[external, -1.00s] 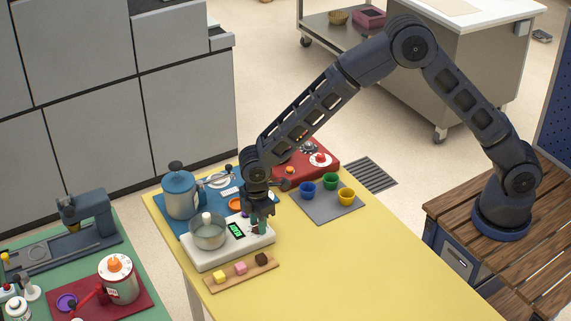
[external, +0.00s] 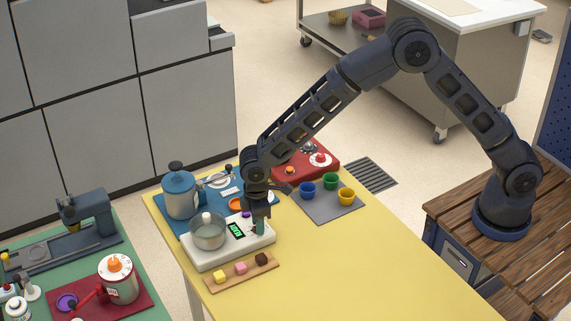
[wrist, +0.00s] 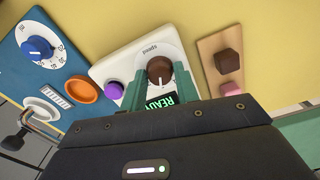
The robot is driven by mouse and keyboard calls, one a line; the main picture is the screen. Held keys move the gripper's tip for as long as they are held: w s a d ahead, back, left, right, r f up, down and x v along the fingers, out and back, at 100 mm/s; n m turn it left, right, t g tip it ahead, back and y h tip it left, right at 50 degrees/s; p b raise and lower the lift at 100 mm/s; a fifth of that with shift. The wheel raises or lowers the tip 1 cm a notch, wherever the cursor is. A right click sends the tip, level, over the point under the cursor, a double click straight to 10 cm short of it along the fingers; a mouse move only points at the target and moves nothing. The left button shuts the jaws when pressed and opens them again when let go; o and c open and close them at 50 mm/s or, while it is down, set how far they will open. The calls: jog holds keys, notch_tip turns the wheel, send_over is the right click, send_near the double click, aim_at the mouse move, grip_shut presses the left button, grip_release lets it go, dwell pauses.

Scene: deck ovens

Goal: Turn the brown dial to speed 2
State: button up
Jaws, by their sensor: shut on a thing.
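The brown dial (wrist: 159,71) sits on a white mixer base (wrist: 114,66) beside the printed word "speed". My gripper (wrist: 160,80) has its two green fingers on either side of the dial and is shut on it. In the external view my gripper (external: 259,228) points down at the right end of the white base (external: 212,258), and hides the dial there. The dial's numbers are too small to read. A green-lit display (external: 236,230) reads "READY" in the wrist view, partly covered by my gripper.
A glass bowl (external: 208,233) stands on the base, and a purple button (wrist: 114,90) is close to the dial. A wooden strip with coloured cubes (external: 241,274) lies in front. A blue appliance (wrist: 30,75) is beside the base. Yellow table (external: 360,270) is clear at right.

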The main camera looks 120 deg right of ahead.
jog(key=o, duration=1)
jog(key=shift+c, duration=0.2)
notch_tip(320, 180, up, 11)
jog(key=shift+f, duration=0.1)
jog(key=s+a+r+n+t, duration=0.1)
jog(key=s+a+r, duration=0.7)
jog(key=a+r, duration=0.3)
jog(key=s+a+r+t, duration=0.1)
jog(key=s+a+r, duration=0.7)
jog(key=a+r, duration=0.25)
jog(key=s+a+t, duration=0.1)
jog(key=s+a, duration=0.3)
jog(key=s, duration=0.5)
jog(key=s+a+n, duration=0.1)
jog(key=s+a, duration=0.4)
jog(key=s, duration=0.4)
jog(key=s+a+t, duration=0.1)
jog(key=s+a, duration=0.3)
jog(key=s, duration=0.5)
jog(key=shift+a+r+n+t, duration=0.3)
jog(key=shift+a, duration=0.1)
